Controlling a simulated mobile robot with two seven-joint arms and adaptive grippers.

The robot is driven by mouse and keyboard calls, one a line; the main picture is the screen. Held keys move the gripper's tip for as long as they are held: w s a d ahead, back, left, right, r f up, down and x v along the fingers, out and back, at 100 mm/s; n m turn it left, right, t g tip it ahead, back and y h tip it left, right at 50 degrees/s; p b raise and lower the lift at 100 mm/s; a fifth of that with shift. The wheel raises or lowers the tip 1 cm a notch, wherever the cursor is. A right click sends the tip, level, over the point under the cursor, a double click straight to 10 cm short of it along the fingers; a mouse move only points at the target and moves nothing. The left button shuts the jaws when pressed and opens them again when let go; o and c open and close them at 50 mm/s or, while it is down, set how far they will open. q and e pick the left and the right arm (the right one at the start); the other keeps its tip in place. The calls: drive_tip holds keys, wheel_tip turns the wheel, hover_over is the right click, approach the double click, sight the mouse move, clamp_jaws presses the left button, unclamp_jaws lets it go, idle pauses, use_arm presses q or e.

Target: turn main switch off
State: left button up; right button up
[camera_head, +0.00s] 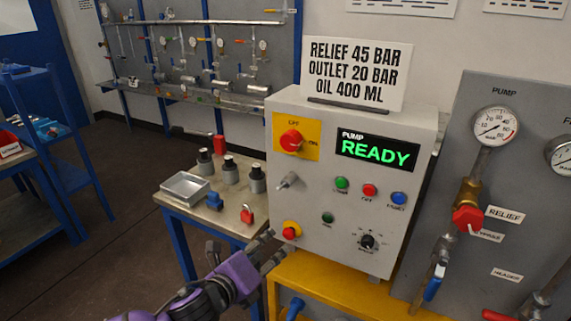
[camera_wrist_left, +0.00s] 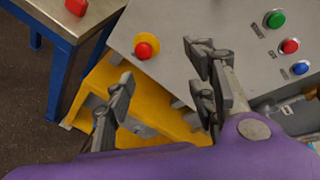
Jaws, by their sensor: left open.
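The main switch (camera_head: 291,140) is a red rotary knob on a yellow plate at the upper left of the grey pump control box (camera_head: 310,205). The plate has an OFF mark above and an ON mark to the right; the knob's exact setting is too small to tell. The display (camera_head: 377,151) reads PUMP READY in green. My left gripper (camera_head: 268,246) is open and empty, below and left of the box's lower left corner, well below the switch. In the left wrist view its fingers (camera_wrist_left: 165,95) are spread near the red emergency button (camera_wrist_left: 146,47). The switch is not in that view.
Several coloured buttons (camera_head: 370,190) and a black dial (camera_head: 368,241) are on the box. A small table (camera_head: 185,203) with a metal tray, canisters and a red padlock (camera_head: 247,214) stands at left. The yellow stand (camera_head: 330,284) is below; the pump panel (camera_head: 500,200) is at right.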

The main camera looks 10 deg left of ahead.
use_arm(q)
drive_tip(key=w+r+m, duration=0.2)
drive_tip(key=r+m, duration=0.1)
drive_tip(key=r, duration=0.1)
drive_tip(key=w+r+m+t, duration=0.1)
drive_tip(key=r+m, duration=0.1)
drive_tip(key=r, duration=0.2)
drive_tip(key=w+r+m, duration=0.2)
drive_tip(key=r+m, duration=0.1)
drive_tip(key=r, duration=0.1)
drive_tip(key=shift+w+r+m+t+h, duration=0.3)
drive_tip(key=shift+r+t+h, duration=0.1)
drive_tip(key=m+t, duration=0.1)
drive_tip(key=m, duration=0.5)
approach(286, 142)
drive_tip(key=w+f, duration=0.1)
drive_tip(key=shift+t, duration=0.3)
drive_tip(key=x, duration=0.8)
drive_tip(key=shift+w+d+r, duration=0.15)
drive_tip(key=shift+d+r, duration=0.05)
drive_tip(key=shift+d, duration=0.1)
use_arm(e)
drive_tip(key=shift+d, duration=0.1)
use_arm(q)
drive_tip(key=c, duration=1.1)
drive_tip(key=shift+o, duration=0.2)
drive_tip(key=shift+r, duration=0.1)
use_arm(e)
drive_tip(key=shift+s+f, duration=0.1)
drive_tip(key=shift+s, duration=0.35)
